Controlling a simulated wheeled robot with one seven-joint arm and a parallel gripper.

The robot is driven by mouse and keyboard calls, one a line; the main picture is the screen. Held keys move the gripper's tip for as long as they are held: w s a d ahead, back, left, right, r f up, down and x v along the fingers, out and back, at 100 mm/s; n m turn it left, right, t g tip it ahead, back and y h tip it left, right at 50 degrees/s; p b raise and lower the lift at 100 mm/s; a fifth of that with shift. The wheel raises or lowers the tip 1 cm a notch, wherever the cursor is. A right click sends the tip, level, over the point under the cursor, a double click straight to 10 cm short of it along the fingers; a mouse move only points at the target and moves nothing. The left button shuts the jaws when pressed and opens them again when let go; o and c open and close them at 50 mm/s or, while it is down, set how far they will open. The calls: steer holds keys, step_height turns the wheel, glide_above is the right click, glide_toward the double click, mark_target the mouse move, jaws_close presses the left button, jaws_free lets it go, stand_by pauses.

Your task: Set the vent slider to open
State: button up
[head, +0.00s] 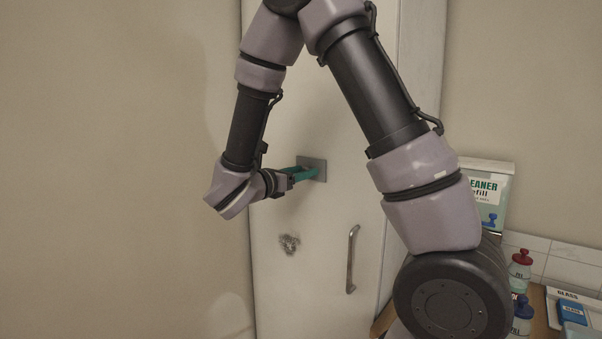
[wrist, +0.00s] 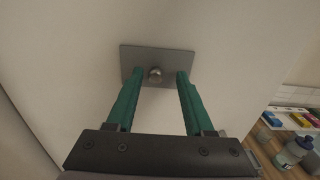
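The vent slider is a grey rectangular plate (wrist: 128,56) with a round metal knob (wrist: 155,74), fixed on a pale door panel. In the head view the plate (head: 318,163) shows on the panel's upper part, partly behind my gripper (head: 305,173). In the wrist view my gripper (wrist: 158,76) is open, with its two green fingers one on each side of the knob. There is a gap between the knob and each finger. I cannot tell how the slider is set.
The pale door (head: 330,215) has a vertical metal handle (head: 351,259) and a dark smudge (head: 289,244) below the plate. At the right are a cleaner refill box (head: 490,185), a red-capped bottle (head: 520,270) and other items on a wooden counter. The wall at left is bare.

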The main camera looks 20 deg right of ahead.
steer(key=shift+a, duration=0.1)
steer(key=v, duration=1)
steer(key=shift+s+a, duration=0.25)
steer(key=s+d+m+g+y, duration=0.4)
steer(key=s+d+m+g, duration=0.1)
steer(key=d+m, duration=0.3)
steer(key=s+d+m+g+y, duration=0.4)
steer(key=s+d+m+g, duration=0.15)
steer(key=d+m, duration=0.2)
step_height(320, 180, up, 10)
steer(key=s+a+m+t+y, duration=0.2)
steer(key=m+t+y, duration=0.5)
steer(key=m, duration=0.7)
steer(key=shift+a+f+y, duration=0.2)
steer(key=shift+a+y, duration=0.15)
steer(key=shift+y, duration=0.45)
